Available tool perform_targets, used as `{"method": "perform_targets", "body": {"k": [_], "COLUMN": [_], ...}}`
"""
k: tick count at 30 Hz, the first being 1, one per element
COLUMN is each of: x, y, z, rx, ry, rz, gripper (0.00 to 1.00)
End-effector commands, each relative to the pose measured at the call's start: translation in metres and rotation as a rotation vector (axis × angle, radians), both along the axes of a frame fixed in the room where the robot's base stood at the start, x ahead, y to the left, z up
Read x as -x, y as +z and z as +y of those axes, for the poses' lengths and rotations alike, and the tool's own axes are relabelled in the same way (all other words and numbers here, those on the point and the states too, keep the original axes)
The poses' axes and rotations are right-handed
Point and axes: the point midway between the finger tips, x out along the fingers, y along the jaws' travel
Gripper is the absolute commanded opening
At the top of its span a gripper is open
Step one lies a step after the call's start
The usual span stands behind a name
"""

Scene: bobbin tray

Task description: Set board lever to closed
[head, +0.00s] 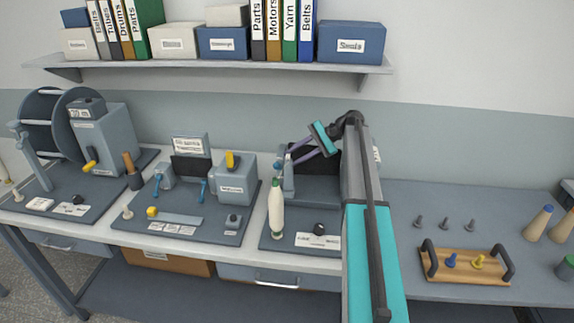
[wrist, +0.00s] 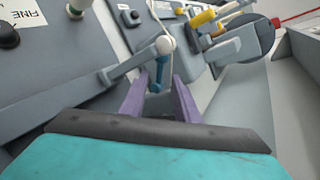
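My gripper (head: 291,153) has purple fingers and reaches down-left over the right-hand station on the bench. In the wrist view its fingers (wrist: 160,80) stand apart, with a blue-handled lever (wrist: 162,60) with a pale rounded top showing between and just beyond them. I see gaps beside it; contact cannot be told. In the head view a small blue part (head: 277,166) shows beside the fingers, partly hidden. No label tells which lever is the board lever.
A pale bobbin (head: 276,210) stands near my arm on the right-hand station. The middle station has blue-handled parts (head: 204,190) and a yellow-handled box (head: 236,180). A wooden tray (head: 435,270) with black handles sits at the right. A shelf (head: 220,67) hangs above.

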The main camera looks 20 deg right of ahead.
Motion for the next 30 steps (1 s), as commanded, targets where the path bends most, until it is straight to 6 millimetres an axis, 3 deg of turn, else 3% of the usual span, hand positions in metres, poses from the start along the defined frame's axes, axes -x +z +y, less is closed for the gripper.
{"method": "perform_targets", "body": {"k": [6, 15, 30], "x": [0.008, 0.018, 0.022], "y": [0.017, 0.040, 0.046], "z": [-0.031, -0.062, -0.069], "rx": [0.001, 0.001, 0.001], "ry": [-0.002, -0.002, -0.001], "rz": [-0.001, 0.000, 0.001], "gripper": [0.29, 0.29, 0.29]}}
